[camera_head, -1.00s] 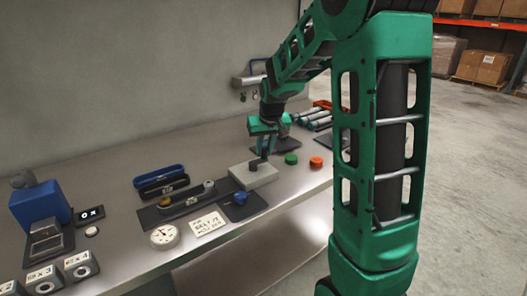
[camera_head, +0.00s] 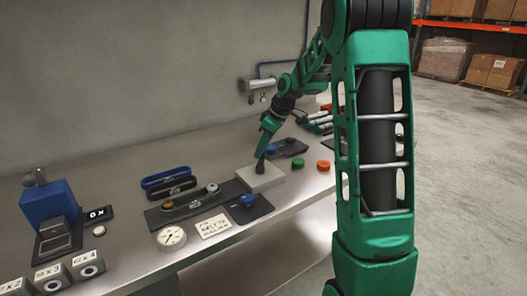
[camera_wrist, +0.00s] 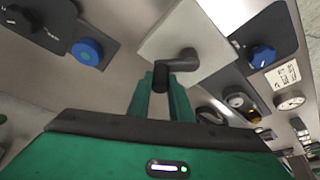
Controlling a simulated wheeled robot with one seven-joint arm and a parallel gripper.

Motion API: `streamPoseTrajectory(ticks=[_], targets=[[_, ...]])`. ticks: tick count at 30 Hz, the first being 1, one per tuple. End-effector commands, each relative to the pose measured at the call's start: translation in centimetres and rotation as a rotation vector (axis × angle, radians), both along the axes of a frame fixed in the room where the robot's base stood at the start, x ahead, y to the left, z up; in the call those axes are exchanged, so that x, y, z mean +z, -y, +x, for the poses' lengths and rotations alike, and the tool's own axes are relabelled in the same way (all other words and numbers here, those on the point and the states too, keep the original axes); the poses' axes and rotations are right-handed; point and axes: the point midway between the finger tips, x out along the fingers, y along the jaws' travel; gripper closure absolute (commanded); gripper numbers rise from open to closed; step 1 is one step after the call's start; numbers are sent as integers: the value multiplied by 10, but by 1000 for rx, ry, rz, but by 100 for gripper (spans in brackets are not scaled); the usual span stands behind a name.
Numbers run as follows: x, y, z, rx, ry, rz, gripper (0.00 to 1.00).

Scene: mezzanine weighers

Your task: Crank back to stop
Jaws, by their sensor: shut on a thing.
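A pale grey box (camera_head: 262,179) with a black crank stands on the bench in the head view. In the wrist view the box (camera_wrist: 165,38) fills the top centre, and the crank (camera_wrist: 188,56) rises from it and bends over to its handle. My gripper (camera_head: 262,153) comes down at a slant from the back right. Its two green fingers (camera_wrist: 162,82) are shut on the crank handle, whose end shows between the fingertips. The crank's lower part is partly hidden in the head view.
A dark plate with a blue knob (camera_head: 247,200), a card (camera_head: 213,226) and a dial gauge (camera_head: 171,237) lie in front-left. A green button (camera_head: 299,164) and an orange button (camera_head: 324,166) sit right of the box. Another blue knob (camera_wrist: 88,52) is close behind.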

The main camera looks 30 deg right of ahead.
Motion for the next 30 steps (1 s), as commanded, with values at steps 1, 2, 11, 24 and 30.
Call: streamPoseTrajectory(ticks=[1,2,11,24,30], targets=[[0,0,3,41,2,-1,100],[0,-1,3,71,1,-1,100],[0,-12,10,354,2,-2,100],[1,-28,13,701,6,-3,100],[1,-32,13,790,6,-4,100]])
